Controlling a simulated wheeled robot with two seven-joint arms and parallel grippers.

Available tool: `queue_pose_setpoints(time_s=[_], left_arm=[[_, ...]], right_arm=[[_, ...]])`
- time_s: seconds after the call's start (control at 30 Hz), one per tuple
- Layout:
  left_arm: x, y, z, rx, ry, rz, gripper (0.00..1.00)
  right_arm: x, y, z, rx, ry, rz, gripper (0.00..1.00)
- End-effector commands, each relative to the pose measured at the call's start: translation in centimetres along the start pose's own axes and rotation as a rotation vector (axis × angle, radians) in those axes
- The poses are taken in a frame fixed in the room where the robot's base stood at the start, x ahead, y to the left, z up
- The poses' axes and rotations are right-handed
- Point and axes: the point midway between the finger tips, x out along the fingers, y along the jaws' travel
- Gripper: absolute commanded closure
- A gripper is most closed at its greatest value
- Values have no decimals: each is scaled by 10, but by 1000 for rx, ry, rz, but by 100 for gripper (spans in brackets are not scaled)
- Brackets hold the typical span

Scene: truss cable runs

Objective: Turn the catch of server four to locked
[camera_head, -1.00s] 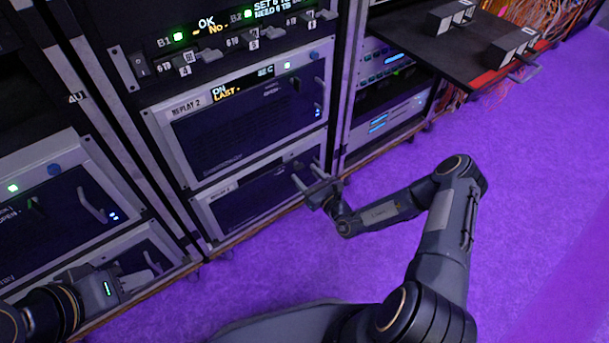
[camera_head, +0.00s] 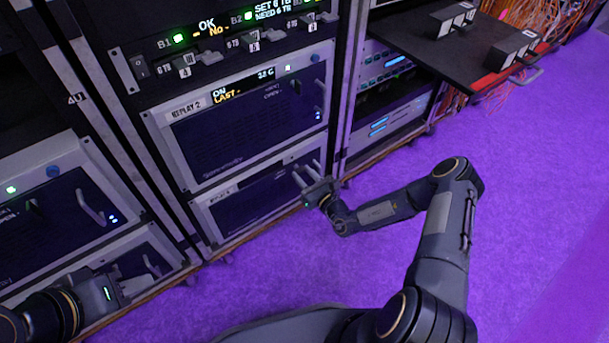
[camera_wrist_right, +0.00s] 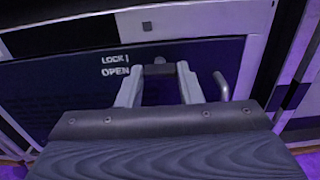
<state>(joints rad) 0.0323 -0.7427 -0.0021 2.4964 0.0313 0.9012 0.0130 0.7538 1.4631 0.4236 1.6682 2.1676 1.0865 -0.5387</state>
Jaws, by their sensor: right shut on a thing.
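The lower server (camera_head: 250,205) sits at the bottom of the middle rack; its small name label is too blurred to read. My right gripper (camera_head: 308,173) is at its right part. In the right wrist view, the fingers of my right gripper (camera_wrist_right: 160,80) are closed about a small dark catch (camera_wrist_right: 160,67) on the server's dark front (camera_wrist_right: 70,80). The words LOCK and OPEN stand just left of the catch; I cannot tell which one it points at. My left gripper (camera_head: 148,264) is at the lower left, before the left rack, with its fingers apart and nothing seen between them.
A pale bar handle (camera_wrist_right: 221,86) stands right of the catch, close to the right finger. The REPLAY 2 server (camera_head: 245,125) is directly above. A pulled-out black shelf (camera_head: 440,45) with small boxes juts out at the upper right. The purple floor (camera_head: 540,190) is clear.

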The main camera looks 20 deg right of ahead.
Motion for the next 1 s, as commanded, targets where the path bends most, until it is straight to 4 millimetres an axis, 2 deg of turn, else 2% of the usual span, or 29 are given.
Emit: queue_pose_setpoints(time_s=[0.37, 1.0], left_arm=[[-12, 6, -6, 0, 0, 0, 64], [-31, 14, -16, 0, 0, 0, 64]], right_arm=[[0, 0, 1, 185, 2, -1, 90], [-1, 0, -1, 787, 3, -3, 90]])
